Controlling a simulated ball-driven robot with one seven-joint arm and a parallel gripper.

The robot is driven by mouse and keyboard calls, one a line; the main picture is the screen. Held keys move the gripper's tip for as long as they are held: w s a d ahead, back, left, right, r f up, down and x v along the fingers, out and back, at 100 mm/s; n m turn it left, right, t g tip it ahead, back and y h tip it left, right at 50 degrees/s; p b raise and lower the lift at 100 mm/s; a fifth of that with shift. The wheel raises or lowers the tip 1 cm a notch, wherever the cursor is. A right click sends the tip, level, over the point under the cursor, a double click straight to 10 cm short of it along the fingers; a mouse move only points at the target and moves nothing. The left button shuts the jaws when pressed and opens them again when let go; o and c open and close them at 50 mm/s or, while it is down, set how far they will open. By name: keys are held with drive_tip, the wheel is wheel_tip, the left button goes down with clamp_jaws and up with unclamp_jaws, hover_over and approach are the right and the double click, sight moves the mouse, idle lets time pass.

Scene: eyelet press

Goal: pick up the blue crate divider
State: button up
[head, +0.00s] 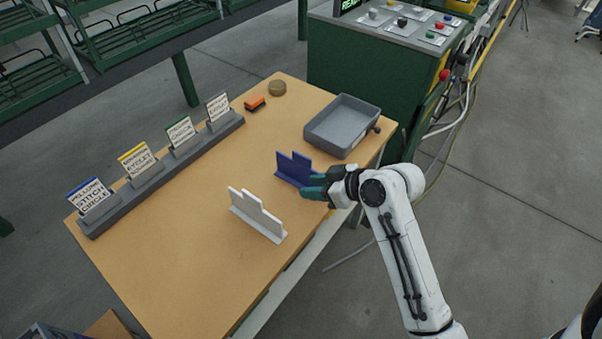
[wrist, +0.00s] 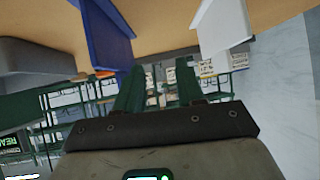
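The blue crate divider (head: 293,169) stands upright on the wooden table, near its right edge. In the wrist view the divider (wrist: 104,36) is at the upper left, close to the left fingertip. My gripper (head: 312,187) is at the near right end of the divider, low over the table edge. Its two green fingers (wrist: 159,88) are apart, with no object visible between them. I cannot tell whether a finger touches the divider. A similar white divider (head: 258,214) stands nearer on the table and shows at the upper right of the wrist view (wrist: 222,25).
A grey tray (head: 343,126) stands behind the blue divider, at the table's right edge. A grey rack (head: 160,172) with several label cards runs along the left. An orange-and-black brush (head: 255,103) and a round tan item (head: 277,88) lie at the back. The table middle (head: 220,165) is clear.

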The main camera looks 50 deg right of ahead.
sight(292, 157)
drive_tip(key=d+r+t, duration=0.1)
drive_tip(key=d, duration=0.3)
drive_tip(key=d+r+t, duration=0.1)
drive_tip(key=shift+w+d+r+t+h, duration=0.3)
drive_tip(key=shift+d+r+h, duration=0.05)
drive_tip(key=shift+d+h, duration=0.05)
drive_tip(key=x, duration=0.4)
drive_tip(key=shift+w+d, duration=0.1)
drive_tip(key=shift+w, duration=0.15)
drive_tip(key=shift+f+p+x, duration=0.2)
drive_tip(key=shift+p+x, duration=0.65)
drive_tip(key=shift+x, duration=2.15)
drive_tip(key=shift+s, duration=0.1)
clamp_jaws()
